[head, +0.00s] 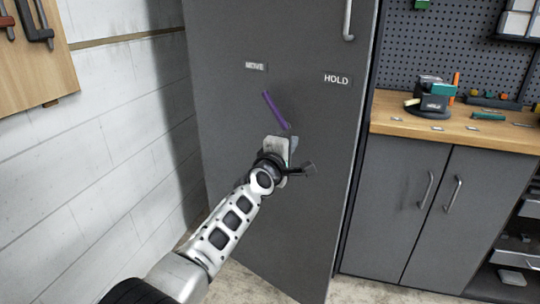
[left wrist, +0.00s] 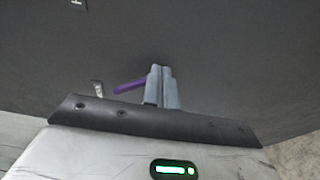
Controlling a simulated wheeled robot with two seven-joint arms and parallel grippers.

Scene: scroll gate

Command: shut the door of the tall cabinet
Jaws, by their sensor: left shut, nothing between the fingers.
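The tall cabinet's door (head: 235,110) is a large dark grey panel with "MOVE" and "HOLD" labels. A pale handle (head: 348,20) is at its upper right. A dark strip shows beyond its right edge; I cannot tell how far open it stands. My left gripper (head: 292,143) is in front of the middle of the door, fingers pointing at it. In the left wrist view its fingers (left wrist: 161,84) are together and empty, close to the grey face (left wrist: 220,45); contact cannot be told. A purple bar (head: 275,109) shows just above the gripper. My right gripper is out of view.
A wooden workbench (head: 480,135) with grey cupboard doors stands to the right, with tools on top and a pegboard (head: 440,45) behind. A white block wall (head: 120,120) and a wooden tool board (head: 35,60) are on the left. Pale floor (head: 385,293) shows below.

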